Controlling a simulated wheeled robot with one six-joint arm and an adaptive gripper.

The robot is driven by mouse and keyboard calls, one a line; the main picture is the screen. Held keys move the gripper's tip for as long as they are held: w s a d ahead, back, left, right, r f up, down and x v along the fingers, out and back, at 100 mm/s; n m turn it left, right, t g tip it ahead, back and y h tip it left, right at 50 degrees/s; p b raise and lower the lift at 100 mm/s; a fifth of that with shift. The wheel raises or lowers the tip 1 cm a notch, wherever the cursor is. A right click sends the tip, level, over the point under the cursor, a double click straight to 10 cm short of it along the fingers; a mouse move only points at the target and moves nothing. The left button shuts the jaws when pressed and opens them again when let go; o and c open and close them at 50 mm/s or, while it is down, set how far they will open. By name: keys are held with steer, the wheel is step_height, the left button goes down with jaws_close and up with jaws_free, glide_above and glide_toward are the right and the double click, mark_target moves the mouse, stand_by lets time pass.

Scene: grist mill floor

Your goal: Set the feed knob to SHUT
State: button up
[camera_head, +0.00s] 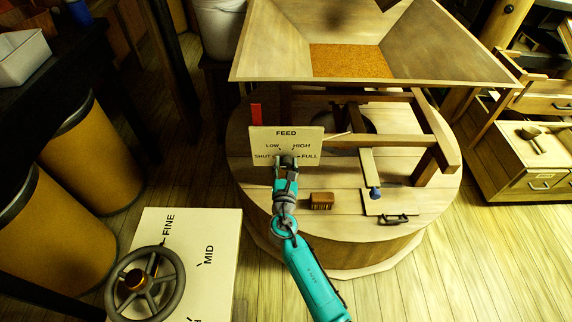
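The feed panel (258,139) is a cream board marked FEED, with SHUT, LOW, HIGH and FULL around its dial. It stands upright at the front of the round wooden millstone casing (250,182). My gripper (287,163) is at the middle of the panel's lower part, where the dial's centre lies. The knob is mostly or wholly hidden behind the gripper, so its pointer and setting cannot be read. I cannot tell whether the fingers are closed on it.
A wooden hopper (280,40) with grain (348,60) rises behind the panel. A brush (322,201) lies on the casing right of my arm. A handwheel (146,283) on a box marked FINE and MID stands at lower left. Barrels (92,160) stand at left.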

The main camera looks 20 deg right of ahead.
steer(key=shift+o, duration=1.2)
steer(key=shift+s, duration=0.1)
steer(key=v, duration=1.1)
steer(key=shift+s+a, duration=0.15)
steer(key=shift+s, duration=0.25)
